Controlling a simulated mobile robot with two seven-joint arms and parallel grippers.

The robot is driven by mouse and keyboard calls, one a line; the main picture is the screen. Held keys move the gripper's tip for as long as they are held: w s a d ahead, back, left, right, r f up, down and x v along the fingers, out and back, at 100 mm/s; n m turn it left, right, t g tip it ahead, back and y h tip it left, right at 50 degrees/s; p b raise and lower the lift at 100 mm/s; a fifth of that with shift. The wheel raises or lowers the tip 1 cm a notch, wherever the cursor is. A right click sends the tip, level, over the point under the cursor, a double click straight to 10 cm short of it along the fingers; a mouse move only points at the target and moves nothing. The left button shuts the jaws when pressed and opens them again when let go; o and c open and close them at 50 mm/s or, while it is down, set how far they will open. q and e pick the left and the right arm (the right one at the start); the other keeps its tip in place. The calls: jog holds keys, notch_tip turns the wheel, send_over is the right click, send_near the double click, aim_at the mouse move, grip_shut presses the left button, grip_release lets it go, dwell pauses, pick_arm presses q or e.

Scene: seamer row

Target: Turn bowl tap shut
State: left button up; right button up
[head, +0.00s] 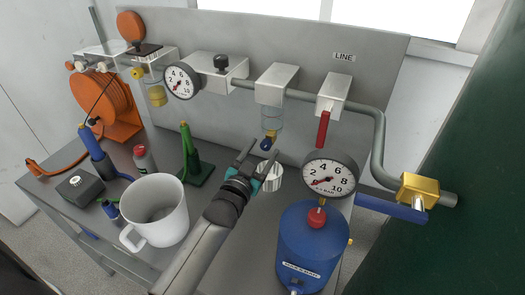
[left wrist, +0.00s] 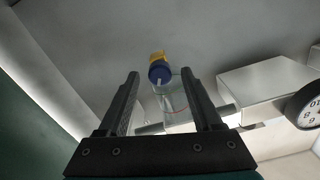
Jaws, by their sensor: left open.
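The bowl tap, a small blue knob (head: 265,144) on a brass fitting (head: 271,134), hangs below the clear bowl (head: 272,118) on the pipe. In the left wrist view the blue knob (left wrist: 159,74), brass fitting (left wrist: 157,57) and clear bowl (left wrist: 170,104) also show. My left gripper (head: 263,149) is open, with its fingertips close to the knob. In the left wrist view the knob appears between the fingertips (left wrist: 160,73); I cannot tell whether either finger touches it. My right gripper is not in view.
A small white cup (head: 268,179) stands below the tap, partly behind my gripper. A blue tank (head: 310,253) with a gauge (head: 329,175) stands to the right. A red lever (head: 323,129) hangs from the line. A white mug (head: 158,212) stands left of my arm.

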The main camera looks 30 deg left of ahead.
pick_arm(q)
jog(key=shift+w, duration=0.25)
jog(key=shift+c, duration=0.3)
grip_shut()
